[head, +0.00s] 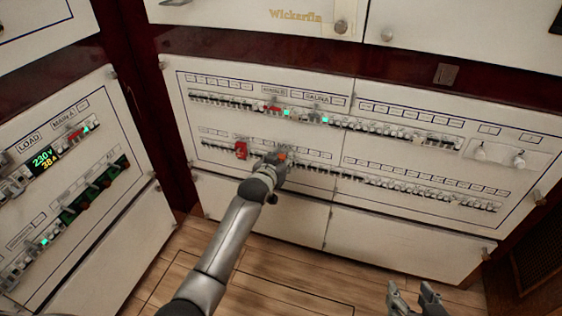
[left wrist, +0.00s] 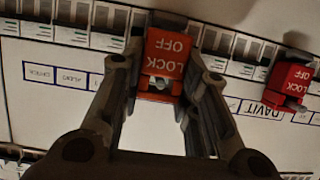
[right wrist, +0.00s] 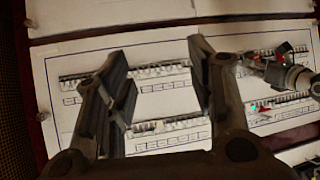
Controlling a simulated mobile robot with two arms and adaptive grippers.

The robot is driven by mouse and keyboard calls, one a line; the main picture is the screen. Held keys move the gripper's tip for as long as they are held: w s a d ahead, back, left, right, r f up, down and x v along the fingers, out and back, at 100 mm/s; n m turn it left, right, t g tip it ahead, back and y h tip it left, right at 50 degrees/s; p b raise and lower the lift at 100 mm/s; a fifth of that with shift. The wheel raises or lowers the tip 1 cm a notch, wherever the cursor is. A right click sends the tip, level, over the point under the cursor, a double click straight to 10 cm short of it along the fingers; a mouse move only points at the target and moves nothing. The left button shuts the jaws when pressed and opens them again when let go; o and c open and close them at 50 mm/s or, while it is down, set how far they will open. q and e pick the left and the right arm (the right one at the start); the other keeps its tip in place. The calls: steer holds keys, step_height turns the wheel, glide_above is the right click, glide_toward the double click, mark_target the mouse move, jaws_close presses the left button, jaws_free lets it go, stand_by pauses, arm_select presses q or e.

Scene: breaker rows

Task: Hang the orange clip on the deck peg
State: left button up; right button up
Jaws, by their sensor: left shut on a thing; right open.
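The orange clip (left wrist: 165,62), marked LOCK OFF, is between the fingers of my left gripper (left wrist: 165,80), which is shut on it. It lies against or just in front of the lower breaker row; I cannot tell whether it is seated on a breaker. In the head view a small orange part (head: 282,156) shows at the tip of my left gripper (head: 277,164). A red lock-off clip (head: 240,149) sits on the row to the left; it also shows in the left wrist view (left wrist: 288,83). My right gripper (head: 413,292) is open and empty, low at the front. I cannot make out the deck peg.
The white panel (head: 330,235) carries an upper breaker row (head: 385,128) with green lights and red parts, and a lower row (head: 430,190). A side panel (head: 60,190) with a lit display stands at left. Wooden floor (head: 270,280) lies below.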

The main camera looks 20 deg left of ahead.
arm_select(q)
steer(key=shift+w, duration=0.15)
arm_select(e)
steer(key=shift+w+a+r, duration=0.1)
steer(key=shift+w+r, duration=0.1)
arm_select(q)
steer(key=shift+w, duration=0.1)
arm_select(e)
steer(key=shift+w+a+r+t, duration=0.15)
steer(key=shift+r+t, duration=0.1)
steer(key=shift+t, duration=0.15)
arm_select(q)
steer(key=o, duration=1.1)
arm_select(e)
steer(key=shift+w+r, duration=0.1)
arm_select(q)
steer(key=v, duration=1.2)
